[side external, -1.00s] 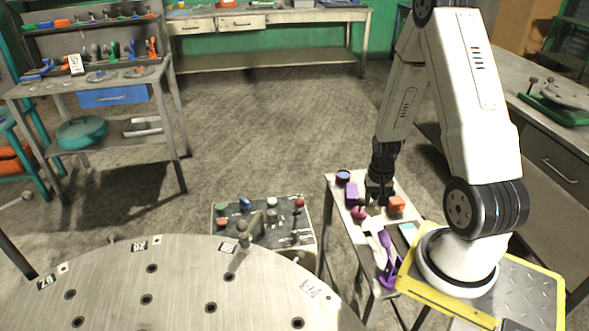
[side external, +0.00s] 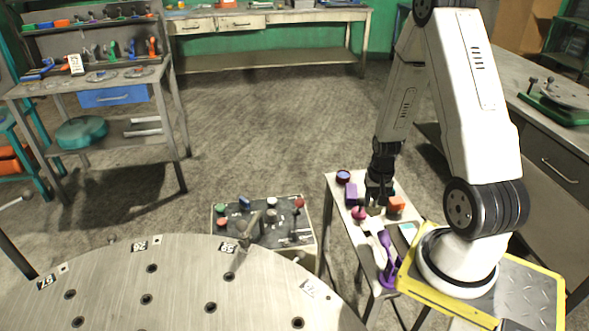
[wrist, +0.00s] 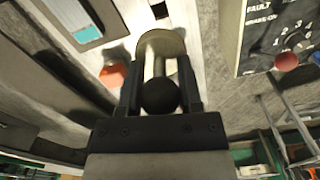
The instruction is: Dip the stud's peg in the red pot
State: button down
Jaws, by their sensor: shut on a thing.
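My gripper (side external: 376,200) is low over the narrow side table (side external: 334,203). In the wrist view my gripper (wrist: 160,98) is shut on the stud, with a finger on each side of it. The stud shows a dark ball (wrist: 160,97) near the palm, a grey shank and a wide tan disc (wrist: 160,42) farther out. What lies beyond the disc is hidden. A small crimson round thing (side external: 358,213), perhaps the red pot, is just left of and nearer the camera than my gripper. I cannot tell whether the stud touches it.
An orange block (side external: 396,204) stands right of my gripper, a purple block (side external: 351,193) left. A round pot with a bluish inside (side external: 343,176) is at the table's far corner. A purple tool (side external: 388,266) lies at the near end. A control panel (side external: 285,235) stands left.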

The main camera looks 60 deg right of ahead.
jog(key=shift+r, duration=0.1)
jog(key=shift+r, duration=3.5)
jog(key=w+d+t+h, duration=0.3)
jog(key=w+d, duration=1.3)
jog(key=shift+s+a+x, duration=0.15)
jog(key=shift+x, duration=1.15)
jog(key=shift+s+a+x, duration=0.15)
jog(key=shift+x, duration=1.15)
jog(key=shift+f, duration=0.3)
jog(key=shift+f, duration=2.9)
jog(key=shift+f, duration=0.65)
jog(key=shift+r, duration=0.15)
